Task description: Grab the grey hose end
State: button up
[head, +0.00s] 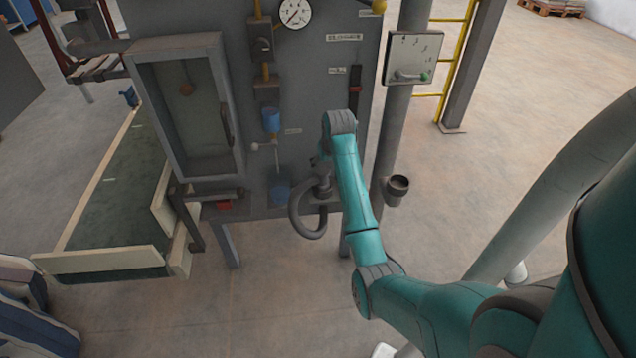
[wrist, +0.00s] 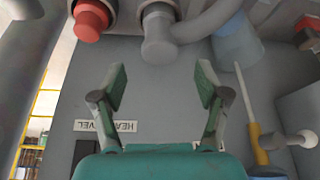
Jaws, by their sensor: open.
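The grey hose (head: 304,228) hangs in a loop at the panel's lower right in the head view. In the wrist view the grey hose end (wrist: 158,48) is a stubby cylinder, with the hose bending off to the upper right. My gripper (wrist: 160,76) is open and empty. Its two fingers point towards the hose end, which lies just beyond the fingertips and roughly between them. No contact shows. In the head view my arm's wrist hides most of the gripper.
In the wrist view a red fitting (wrist: 90,22) is left of the hose end and a blue part (wrist: 237,42) is right. A yellow-handled rod (wrist: 252,125) is near the right finger. In the head view a cup-like holder (head: 397,188) stands right of my arm.

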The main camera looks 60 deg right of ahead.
aim_at(324, 172)
jog(key=x, duration=1)
jog(key=shift+w+d, duration=0.1)
jog(key=shift+d, duration=0.1)
jog(key=shift+c, duration=0.2)
jog(key=c, duration=1.1)
